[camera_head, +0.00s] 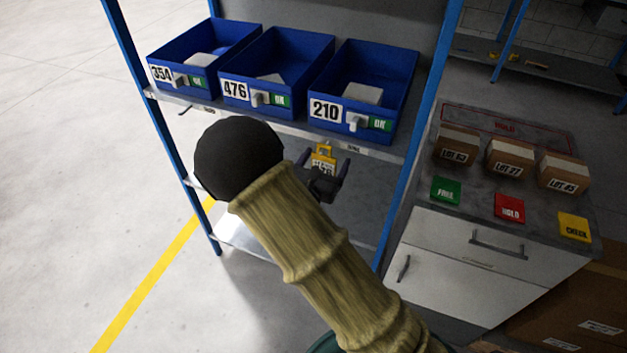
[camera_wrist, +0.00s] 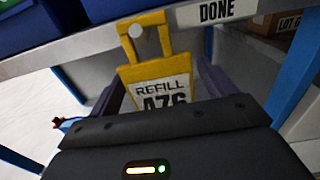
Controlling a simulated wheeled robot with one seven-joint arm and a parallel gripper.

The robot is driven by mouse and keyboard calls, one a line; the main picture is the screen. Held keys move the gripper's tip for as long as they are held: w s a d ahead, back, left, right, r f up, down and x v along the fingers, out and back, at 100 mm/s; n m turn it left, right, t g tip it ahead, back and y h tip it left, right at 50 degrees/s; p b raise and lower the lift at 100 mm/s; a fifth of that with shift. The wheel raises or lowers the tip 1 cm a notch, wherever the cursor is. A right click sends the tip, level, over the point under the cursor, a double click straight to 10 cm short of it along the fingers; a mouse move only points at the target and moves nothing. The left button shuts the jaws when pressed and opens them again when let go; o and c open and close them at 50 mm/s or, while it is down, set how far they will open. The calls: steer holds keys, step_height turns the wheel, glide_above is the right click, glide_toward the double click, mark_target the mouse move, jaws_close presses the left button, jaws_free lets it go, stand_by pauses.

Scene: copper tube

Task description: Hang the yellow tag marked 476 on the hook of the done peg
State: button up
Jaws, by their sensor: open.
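The yellow tag (camera_wrist: 158,72), marked REFILL 476, hangs upright at the shelf's front edge. It also shows in the head view (camera_head: 323,158). A pale round peg tip (camera_wrist: 136,32) shows inside the tag's top loop, and the loop appears to be around it. The DONE label (camera_wrist: 230,10) is on the shelf edge just right of the peg. My gripper (camera_wrist: 160,90) is open, with one finger on each side of the tag and a visible gap. The tag's lower part is hidden behind my gripper body.
Blue bins labelled 354 (camera_head: 190,60), 476 (camera_head: 275,75) and 210 (camera_head: 365,95) stand on the shelf above my gripper. A blue upright (camera_head: 405,165) rises to the right. A cabinet (camera_head: 480,255) with boxes and coloured cards stands further right.

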steer(key=b+v, duration=0.1)
steer(key=v, duration=1.6)
steer(key=shift+b, duration=0.3)
steer(key=shift+w+d, duration=0.1)
steer(key=d+r+m+g+h+p, duration=0.2)
steer(key=d+m+g+h, duration=0.4)
steer(key=d, duration=0.5)
steer(key=s+d+m+g+y+p, duration=0.55)
steer(key=s+d+m+g, duration=0.35)
steer(key=m+g, duration=0.45)
steer(key=w+r+m+t+y+p, duration=0.2)
steer(key=w+r+m+t+y, duration=0.2)
steer(key=r+m, duration=0.4)
steer(key=m+t+y, duration=0.1)
steer(key=m+y, duration=0.1)
steer(key=m, duration=0.2)
steer(key=shift+d+r+y+p, duration=0.25)
steer(key=shift+r+y+p, duration=0.1)
